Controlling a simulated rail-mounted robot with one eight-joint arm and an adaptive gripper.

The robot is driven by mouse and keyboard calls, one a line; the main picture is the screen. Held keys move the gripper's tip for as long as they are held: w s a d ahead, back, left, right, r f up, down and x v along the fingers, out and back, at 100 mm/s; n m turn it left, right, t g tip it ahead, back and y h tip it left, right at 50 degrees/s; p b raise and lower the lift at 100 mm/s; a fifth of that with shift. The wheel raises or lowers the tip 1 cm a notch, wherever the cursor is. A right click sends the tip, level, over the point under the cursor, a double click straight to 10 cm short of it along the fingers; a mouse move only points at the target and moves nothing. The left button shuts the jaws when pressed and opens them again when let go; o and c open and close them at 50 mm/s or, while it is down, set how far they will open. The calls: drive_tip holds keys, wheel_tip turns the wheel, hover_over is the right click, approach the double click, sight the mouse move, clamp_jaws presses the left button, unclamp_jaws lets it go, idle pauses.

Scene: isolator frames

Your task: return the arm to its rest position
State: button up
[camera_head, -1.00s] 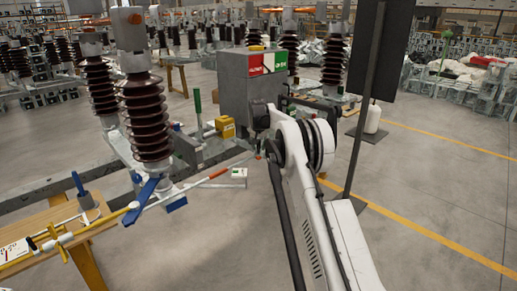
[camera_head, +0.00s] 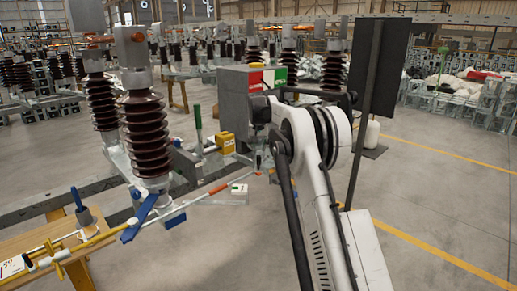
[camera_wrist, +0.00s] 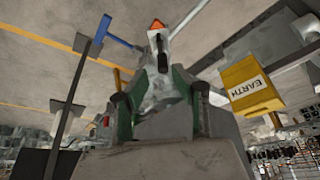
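My arm (camera_head: 318,190) rises from the lower right in the head view. Its bent elbow is in front of the grey cabinet (camera_head: 232,100) with red and green panels. My gripper (camera_head: 262,155) hangs small and dark beyond the elbow, largely hidden, beside the cabinet. In the wrist view my gripper (camera_wrist: 160,97) shows two dark fingertips set apart. I see nothing clearly clamped between them. A pale part with an orange tip (camera_wrist: 158,25) lies beyond them; I cannot tell whether it touches.
Brown ribbed insulators (camera_head: 143,135) stand on the left, near a wooden bench (camera_head: 40,245) with tools. A yellow box (camera_head: 225,142) reads EARTH in the wrist view (camera_wrist: 250,88). A dark panel on a post (camera_head: 380,70) stands right.

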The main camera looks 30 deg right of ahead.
drive_tip(key=s+a+r+n, duration=0.1)
drive_tip(key=s+a+r, duration=0.4)
drive_tip(key=s, duration=0.3)
drive_tip(key=s+a+r+n+t, duration=0.1)
drive_tip(key=s+a+r, duration=0.5)
drive_tip(key=s, duration=0.3)
drive_tip(key=s+a+r, duration=0.5)
drive_tip(key=s, duration=0.3)
drive_tip(key=s+a+f+n+t+y, duration=0.1)
drive_tip(key=s+a, duration=0.2)
drive_tip(key=s, duration=0.6)
drive_tip(key=s+a+f+n, duration=0.1)
drive_tip(key=s+a, duration=0.3)
drive_tip(key=s, duration=0.5)
drive_tip(key=s+a+f, duration=0.1)
drive_tip(key=s+f, duration=0.3)
drive_tip(key=s, duration=0.3)
drive_tip(key=s+a+f+n+y, duration=0.1)
drive_tip(key=s+a+f, duration=0.1)
drive_tip(key=s+f, duration=0.3)
drive_tip(key=shift+s+f+t, duration=0.15)
drive_tip(key=shift+s+t, duration=0.25)
drive_tip(key=shift+s, duration=1.05)
drive_tip(key=shift+a, duration=0.1)
